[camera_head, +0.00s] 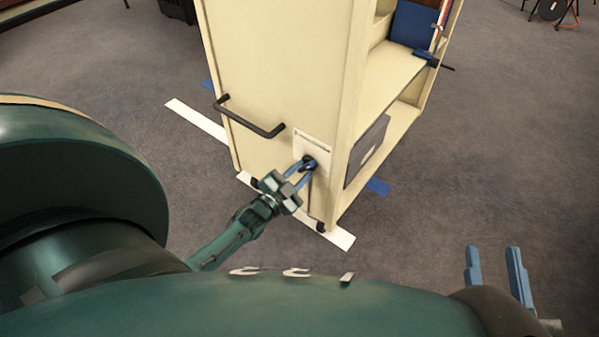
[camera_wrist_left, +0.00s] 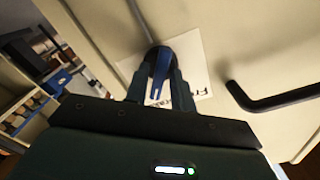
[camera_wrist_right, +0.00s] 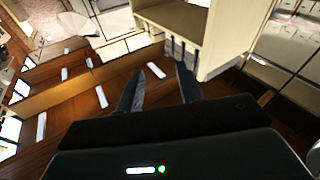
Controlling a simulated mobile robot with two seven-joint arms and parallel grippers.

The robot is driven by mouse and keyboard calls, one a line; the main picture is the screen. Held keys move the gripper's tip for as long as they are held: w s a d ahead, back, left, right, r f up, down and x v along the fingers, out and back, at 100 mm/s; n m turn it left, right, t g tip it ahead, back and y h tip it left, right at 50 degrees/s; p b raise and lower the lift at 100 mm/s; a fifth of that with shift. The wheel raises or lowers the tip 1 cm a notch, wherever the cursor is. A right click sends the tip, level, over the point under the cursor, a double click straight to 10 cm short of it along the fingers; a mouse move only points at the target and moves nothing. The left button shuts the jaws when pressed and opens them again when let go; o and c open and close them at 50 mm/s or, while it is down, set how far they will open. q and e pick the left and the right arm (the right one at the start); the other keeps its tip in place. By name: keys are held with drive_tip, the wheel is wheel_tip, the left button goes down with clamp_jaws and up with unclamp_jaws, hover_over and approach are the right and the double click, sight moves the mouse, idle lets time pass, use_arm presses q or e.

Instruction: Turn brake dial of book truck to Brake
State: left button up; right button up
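The cream book truck (camera_head: 265,75) stands upright on the floor, its end panel facing me. Low on that panel is a white label plate (camera_head: 312,146) with the dark brake dial (camera_head: 309,162) at its lower edge. In the left wrist view the dial (camera_wrist_left: 158,58) shows between my fingertips, with a blue bar across it. The label lettering is partly hidden, and the dial's setting cannot be read. My left gripper (camera_head: 303,170) is shut on the dial, a finger on each side. My right gripper (camera_head: 495,268) is open and empty, away from the truck at lower right.
A black bar handle (camera_head: 248,117) sticks out of the panel, up and left of the dial. White tape strips (camera_head: 197,121) and blue tape (camera_head: 378,187) lie on the floor by the truck. Grey carpet (camera_head: 500,150) to the right is clear.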

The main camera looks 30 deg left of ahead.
use_arm(q)
drive_tip(key=shift+o, duration=0.8)
use_arm(e)
drive_tip(key=shift+r, duration=0.2)
use_arm(q)
drive_tip(key=shift+s, duration=0.15)
drive_tip(key=s+a+p, duration=0.1)
drive_tip(key=s+p, duration=0.2)
drive_tip(key=s, duration=0.9)
drive_tip(key=shift+s+p, duration=0.3)
drive_tip(key=shift+s, duration=0.1)
use_arm(e)
drive_tip(key=shift+s+d+f+n+h, duration=0.2)
drive_tip(key=shift+d+f+n+h, duration=0.1)
drive_tip(key=shift+n, duration=0.1)
drive_tip(key=shift+r, duration=0.15)
